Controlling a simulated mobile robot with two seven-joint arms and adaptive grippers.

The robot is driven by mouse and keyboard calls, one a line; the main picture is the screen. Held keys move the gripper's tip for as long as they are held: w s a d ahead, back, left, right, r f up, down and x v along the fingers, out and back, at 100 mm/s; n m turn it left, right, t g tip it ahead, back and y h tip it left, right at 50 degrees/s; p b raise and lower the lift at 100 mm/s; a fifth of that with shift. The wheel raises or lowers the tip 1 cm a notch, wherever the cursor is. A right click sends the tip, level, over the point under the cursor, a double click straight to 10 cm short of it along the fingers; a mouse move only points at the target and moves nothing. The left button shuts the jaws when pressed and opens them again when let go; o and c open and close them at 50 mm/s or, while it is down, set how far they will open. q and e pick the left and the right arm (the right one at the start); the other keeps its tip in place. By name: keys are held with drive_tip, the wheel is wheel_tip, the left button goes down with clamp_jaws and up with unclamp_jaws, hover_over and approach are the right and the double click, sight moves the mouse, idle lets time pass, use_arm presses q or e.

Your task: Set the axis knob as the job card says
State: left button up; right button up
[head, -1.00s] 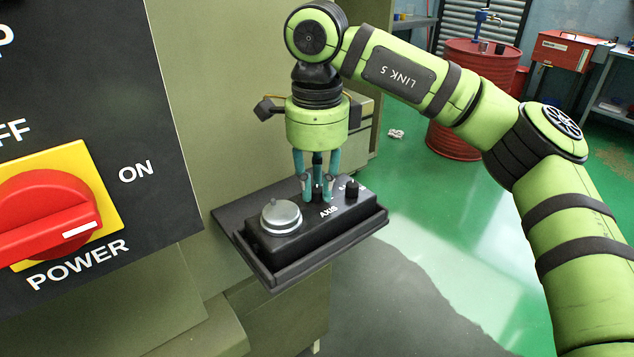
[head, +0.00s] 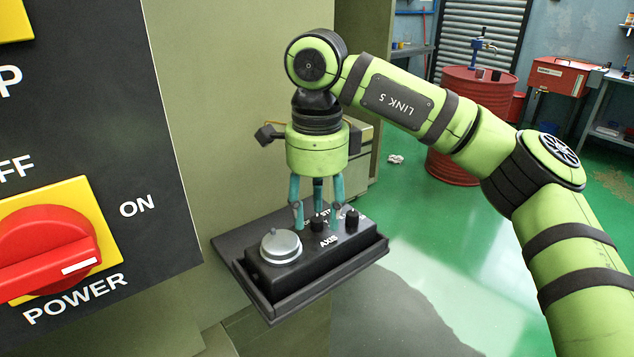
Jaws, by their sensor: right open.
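The black control box with the word AXIS sits on a dark tray (head: 315,286) beside the machine. Its axis knob (head: 319,225) is a small black knob in the middle of the box. I cannot read its pointer or the small print around it. My right gripper (head: 317,213) points straight down over the box. Its teal fingers are spread around the axis knob, with a gap visible on both sides, and hold nothing. They hide part of the lettering. The job card is not seen. My left gripper is out of view.
A silver handwheel (head: 281,245) lies left of the axis knob, and another black knob (head: 352,218) stands close on its right. The red POWER switch (head: 45,245) is on the panel at left. A red drum (head: 468,115) stands behind on open green floor.

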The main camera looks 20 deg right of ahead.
sight(317, 218)
wheel_tip(317, 218, up, 11)
drive_tip(key=shift+r, duration=0.15)
idle(0.6)
